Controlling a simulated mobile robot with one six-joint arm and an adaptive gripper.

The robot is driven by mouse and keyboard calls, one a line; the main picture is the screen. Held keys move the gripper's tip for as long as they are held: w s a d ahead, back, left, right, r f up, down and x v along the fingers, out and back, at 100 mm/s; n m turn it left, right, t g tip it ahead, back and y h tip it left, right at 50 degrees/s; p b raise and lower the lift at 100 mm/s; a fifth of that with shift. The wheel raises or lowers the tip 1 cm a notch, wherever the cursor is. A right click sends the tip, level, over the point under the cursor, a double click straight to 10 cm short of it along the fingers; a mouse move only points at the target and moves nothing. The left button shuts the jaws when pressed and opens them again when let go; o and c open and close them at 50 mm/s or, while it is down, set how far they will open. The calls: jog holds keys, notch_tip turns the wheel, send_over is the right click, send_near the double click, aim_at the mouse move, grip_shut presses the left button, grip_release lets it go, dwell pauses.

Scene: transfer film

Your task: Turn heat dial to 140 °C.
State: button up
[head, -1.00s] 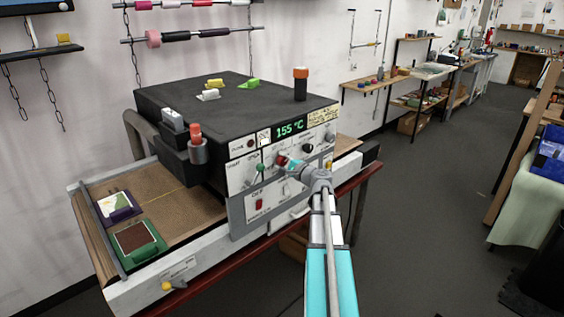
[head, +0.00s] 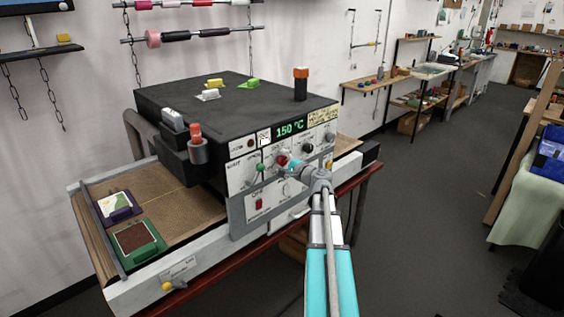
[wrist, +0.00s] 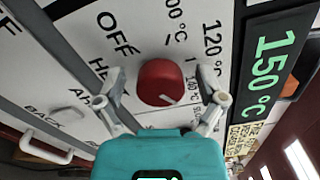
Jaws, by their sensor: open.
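The red heat dial (wrist: 160,82) sits on the white control panel, with a pale pointer mark on its lower right side in the wrist view. Printed marks around it include OFF, 120 °C and 140 °C. In the head view the dial (head: 282,160) shows just beyond my gripper. My gripper (wrist: 160,80) is open, with one finger on each side of the dial; I cannot tell whether either finger touches it. The green display (head: 290,129) reads 150 °C, and it shows in the wrist view (wrist: 270,65) too.
A green knob (head: 260,167) is left of the dial and a black knob (head: 308,148) to its right. A red switch (head: 258,203) is below. Two framed screens (head: 137,243) lie on the conveyor at left.

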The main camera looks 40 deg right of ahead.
jog(key=shift+s, duration=0.1)
jog(key=s, duration=1.1)
jog(key=shift+s+d, duration=0.4)
jog(key=shift+d, duration=0.05)
dwell(0.3)
jog(key=w+a+f+n+g+y, duration=0.2)
jog(key=a+f+n+g, duration=0.15)
jog(key=a, duration=0.55)
jog(key=w+a+f+n+g+y, duration=0.1)
jog(key=a+f+n+g, duration=0.25)
jog(key=a, duration=0.45)
jog(key=w+a+f+n+g+y, duration=0.2)
jog(key=a+f+n, duration=0.15)
jog(key=a, duration=0.55)
jog(key=s+a+f+n+g+h, duration=0.3)
jog(key=s+a+f+n+g, duration=0.1)
jog(key=a, duration=0.5)
jog(key=s+a+f+n+g+h, duration=0.3)
jog(key=s+a+f+n+g, duration=0.1)
jog(key=a, duration=0.4)
jog(key=shift+s+a+n+g, duration=0.35)
jog(key=shift+s+n+g, duration=0.15)
jog(key=shift+s+n, duration=0.4)
